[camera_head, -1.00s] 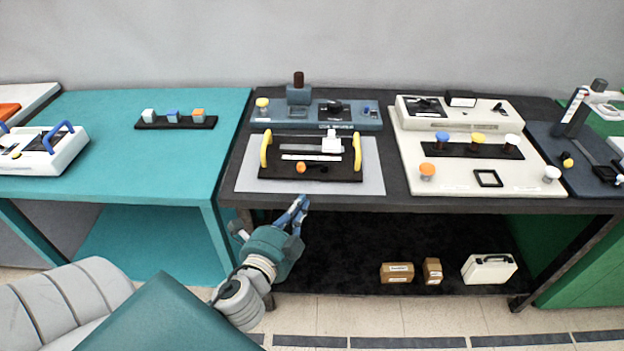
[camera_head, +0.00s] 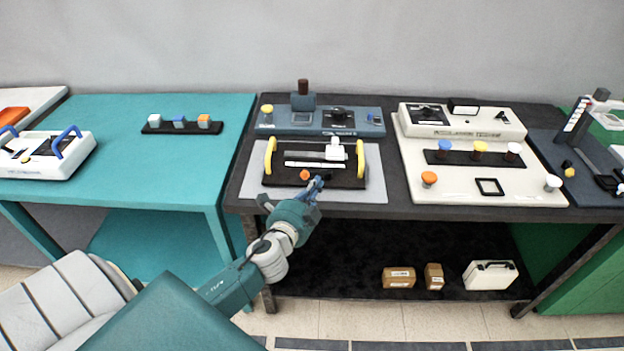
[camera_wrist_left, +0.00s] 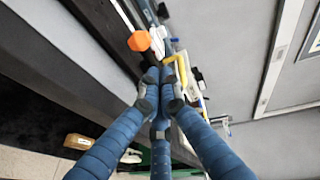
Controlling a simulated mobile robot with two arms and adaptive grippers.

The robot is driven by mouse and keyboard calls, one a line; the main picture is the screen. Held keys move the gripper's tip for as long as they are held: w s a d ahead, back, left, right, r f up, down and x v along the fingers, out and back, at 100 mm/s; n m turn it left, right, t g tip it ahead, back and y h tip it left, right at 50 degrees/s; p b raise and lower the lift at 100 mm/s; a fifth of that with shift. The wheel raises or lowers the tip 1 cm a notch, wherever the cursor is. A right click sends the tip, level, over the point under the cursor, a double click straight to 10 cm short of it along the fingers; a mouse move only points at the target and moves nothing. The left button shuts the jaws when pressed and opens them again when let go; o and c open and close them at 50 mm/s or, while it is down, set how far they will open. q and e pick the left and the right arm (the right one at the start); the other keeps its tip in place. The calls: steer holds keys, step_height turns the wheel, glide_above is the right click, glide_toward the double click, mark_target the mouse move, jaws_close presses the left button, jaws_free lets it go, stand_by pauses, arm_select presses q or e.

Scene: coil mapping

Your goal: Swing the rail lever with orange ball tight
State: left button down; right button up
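The lever's orange ball (camera_head: 305,174) is near the front of a black fixture board (camera_head: 279,178) with two yellow handles. The ball also shows in the left wrist view (camera_wrist_left: 140,41), just beyond and left of my fingertips. My left gripper (camera_head: 316,184) is at the board's front edge, just right of the ball. In the left wrist view its blue fingers (camera_wrist_left: 161,84) come together at the tips with nothing seen between them. The gripper hides the dark lever part right of the ball; contact cannot be told. My right gripper is not in view.
The board lies on a grey mat (camera_head: 256,188) on the dark table. A white block (camera_head: 335,152) sits on its rail. A blue-grey device (camera_head: 300,120) stands behind; a cream panel (camera_head: 440,191) with colored knobs lies to the right. A teal table (camera_head: 190,165) is at left.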

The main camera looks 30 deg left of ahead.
arm_select(q)
steer(key=shift+w+a+f, duration=0.1)
steer(key=shift+w+a, duration=0.15)
steer(key=shift+a, duration=0.25)
steer(key=shift+w+a+f, duration=0.1)
steer(key=shift+w+a, duration=0.15)
steer(key=shift+a, duration=0.2)
steer(key=shift+a+m+h, duration=0.3)
steer(key=shift+m+h, duration=0.1)
steer(key=shift+h, duration=0.1)
